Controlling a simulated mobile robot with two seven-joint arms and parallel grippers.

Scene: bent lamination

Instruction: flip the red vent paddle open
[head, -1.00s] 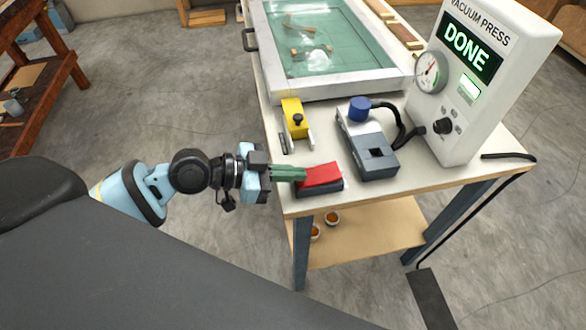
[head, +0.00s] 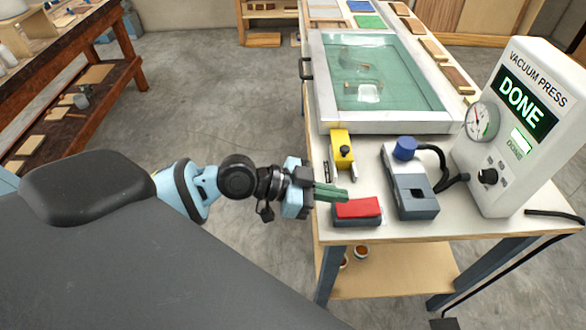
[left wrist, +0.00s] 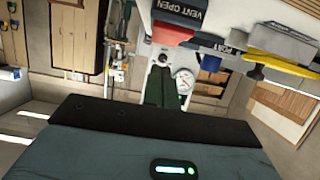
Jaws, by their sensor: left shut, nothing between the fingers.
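The red vent paddle (head: 358,208) sits on its dark base (head: 370,221) at the table's front left corner. In the left wrist view the paddle (left wrist: 171,33) shows at the top, beside a dark face lettered "VENT OPEN" (left wrist: 180,13). I cannot tell the paddle's exact tilt. My left gripper (head: 345,194) is shut and empty, its green fingers pointing right, just behind the paddle's upper left edge in the head view. The fingers (left wrist: 165,88) also show in the left wrist view. I cannot tell whether they touch the paddle. My right gripper is out of view.
A yellow clamp (head: 341,147) stands behind the paddle. A grey block with a blue cap (head: 405,148) stands to its right. The vacuum press box (head: 510,125) reads "DONE". A glass-topped frame (head: 315,82) lies behind. Open floor is left of the table.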

